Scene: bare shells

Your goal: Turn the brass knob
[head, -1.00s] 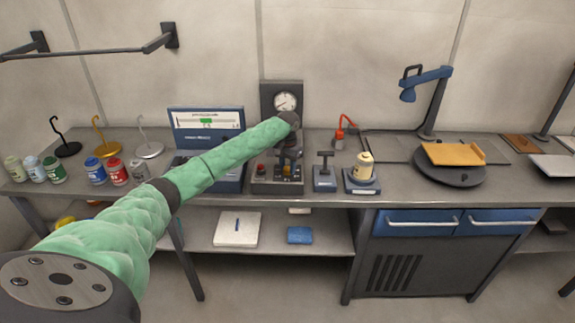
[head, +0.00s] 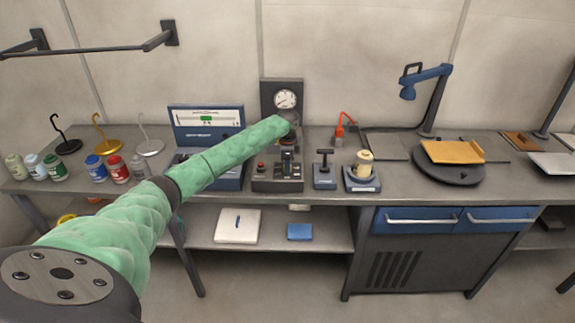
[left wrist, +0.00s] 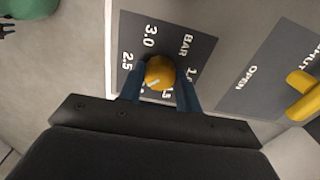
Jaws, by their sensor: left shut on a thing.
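The brass knob (left wrist: 159,73) is round and yellow with a pale pointer line. It sits on a dark dial plate (left wrist: 190,28) marked BAR, with figures such as 2.5 and 3.0. In the left wrist view the two blue fingers of my left gripper (left wrist: 161,80) are shut on the knob, one on each side. In the head view my left gripper (head: 288,158) reaches to the grey control box (head: 277,185) below the gauge and hides the knob. My right gripper is out of view.
A red button (head: 261,168) is on the box's left. A black-handled device (head: 324,175) and a cream cylinder on a blue base (head: 363,172) stand to its right.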

